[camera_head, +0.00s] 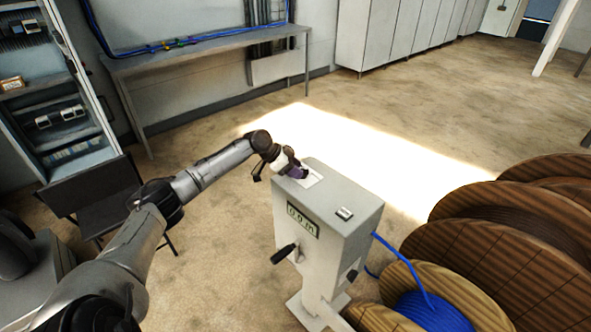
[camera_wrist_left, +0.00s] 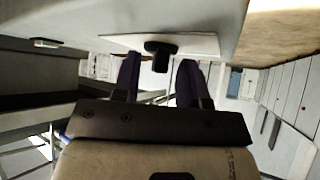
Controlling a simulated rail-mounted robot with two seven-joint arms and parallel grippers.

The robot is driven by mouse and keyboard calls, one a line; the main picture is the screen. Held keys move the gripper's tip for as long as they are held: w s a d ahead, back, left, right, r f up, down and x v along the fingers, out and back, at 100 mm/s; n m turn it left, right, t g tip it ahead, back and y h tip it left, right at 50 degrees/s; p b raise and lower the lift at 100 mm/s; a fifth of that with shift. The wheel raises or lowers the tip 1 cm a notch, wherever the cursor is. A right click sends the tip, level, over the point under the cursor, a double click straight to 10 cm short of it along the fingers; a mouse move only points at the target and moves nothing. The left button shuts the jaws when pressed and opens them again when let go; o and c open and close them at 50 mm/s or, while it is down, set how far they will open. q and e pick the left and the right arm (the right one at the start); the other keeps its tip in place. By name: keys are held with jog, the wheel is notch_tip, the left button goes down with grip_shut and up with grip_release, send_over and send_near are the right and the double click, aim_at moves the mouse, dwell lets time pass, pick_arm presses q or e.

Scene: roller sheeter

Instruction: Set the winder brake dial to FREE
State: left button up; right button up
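The grey winder pedestal (camera_head: 330,225) stands in the middle of the head view. A white plate (camera_head: 313,181) lies on its top near the back left. My left gripper (camera_head: 299,171), with purple fingers, is at this plate. In the left wrist view, a black dial knob (camera_wrist_left: 160,50) sits on the white plate (camera_wrist_left: 190,42). My left gripper's fingers (camera_wrist_left: 159,72) are apart, with the knob in the gap between them at the tips. No contact with the knob shows. The dial's markings and setting cannot be read. My right gripper is not in view.
The pedestal has a meter display (camera_head: 303,221), a black crank handle (camera_head: 284,253) and a small switch (camera_head: 345,213). Wooden reels (camera_head: 515,235) crowd the right, one with blue cable (camera_head: 432,312). A shelf rack and a dark chair stand at left. The floor behind the pedestal is clear.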

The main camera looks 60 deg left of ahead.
pick_arm(q)
jog(key=shift+c, duration=0.2)
